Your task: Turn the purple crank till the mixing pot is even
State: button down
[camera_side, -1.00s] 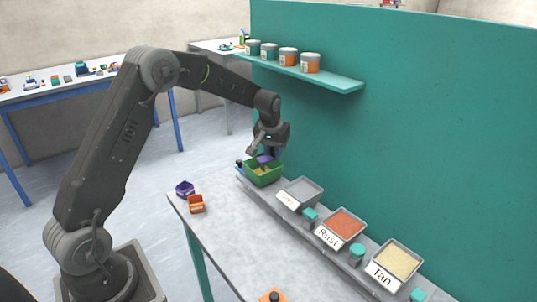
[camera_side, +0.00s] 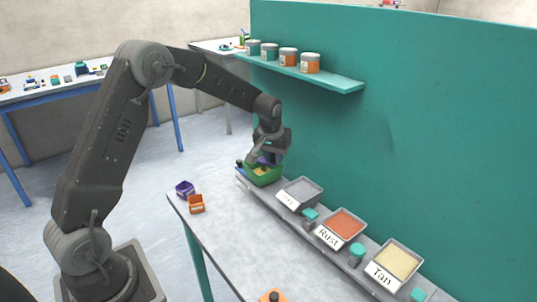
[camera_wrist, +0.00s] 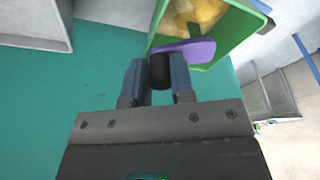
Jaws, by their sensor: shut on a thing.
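The green mixing pot (camera_side: 264,178) stands at the far left end of the ledge along the teal wall. It shows at the top of the wrist view (camera_wrist: 242,32), with patchy yellow powder (camera_wrist: 193,12) inside. The purple crank (camera_wrist: 188,50) lies over the pot's near rim, with a dark knob (camera_wrist: 160,70) at its left end. My gripper (camera_wrist: 157,76) has its two fingers on either side of this knob and is shut on it. In the side view my gripper (camera_side: 268,153) is over the pot and hides much of the crank.
Trays of grey (camera_side: 302,188), rust (camera_side: 346,214) and tan powder (camera_side: 409,253) line the ledge to the right, with teal-lidded jars between. Small purple (camera_side: 185,189) and orange (camera_side: 196,204) bins stand on the table. A shelf (camera_side: 340,82) with several jars is above.

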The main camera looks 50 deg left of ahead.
jog(key=shift+s+d+r, duration=0.1)
jog(key=shift+s+d, duration=0.1)
jog(key=shift+s, duration=0.95)
jog(key=shift+s+a, duration=0.3)
jog(key=shift+s, duration=0.5)
jog(key=shift+s+a, duration=0.55)
jog(key=shift+s, duration=0.05)
jog(key=c, duration=1.1)
grip_release()
jog(key=v, duration=0.2)
jog(key=w+v, duration=0.1)
jog(key=v, duration=0.1)
jog(key=a+v, duration=0.1)
jog(key=v, duration=0.2)
jog(key=shift+w+d+r, duration=0.15)
jog(key=shift+w+r, duration=0.1)
jog(key=shift+r, duration=0.05)
